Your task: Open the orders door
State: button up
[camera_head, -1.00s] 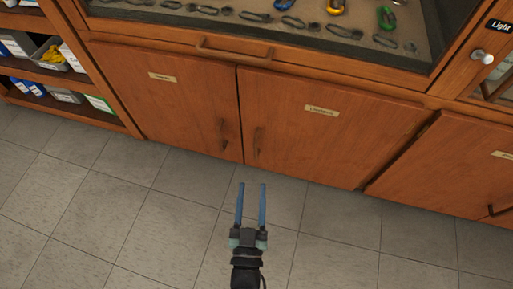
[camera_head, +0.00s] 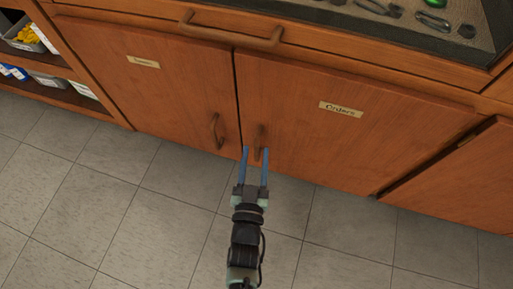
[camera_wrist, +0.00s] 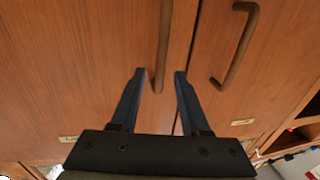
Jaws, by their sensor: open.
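The orders door (camera_head: 350,130) is a brown wooden cabinet door with a label reading "Orders" (camera_head: 341,109). It looks shut. Its vertical wooden handle (camera_head: 260,142) is near its left edge; in the wrist view the handle (camera_wrist: 165,40) is at the top middle. My gripper (camera_head: 255,153) has two blue fingers and is open. In the wrist view my gripper (camera_wrist: 159,74) has its fingertips on either side of the handle's end, nearer the left finger. I cannot tell whether a finger touches the handle or how deep it sits between them.
A neighbouring door (camera_head: 165,85) with its own handle (camera_head: 214,131) is close on the left. A drawer handle (camera_head: 230,33) and a glass-topped display case are above. An open shelf (camera_head: 45,60) stands at the far left. The tiled floor (camera_head: 150,220) in front is clear.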

aim_at(256, 149)
jog(key=shift+w+d+b, duration=0.2)
jog(key=shift+w+b, duration=0.25)
jog(key=shift+w, duration=1.1)
jog(key=shift+c, duration=0.2)
grip_shut()
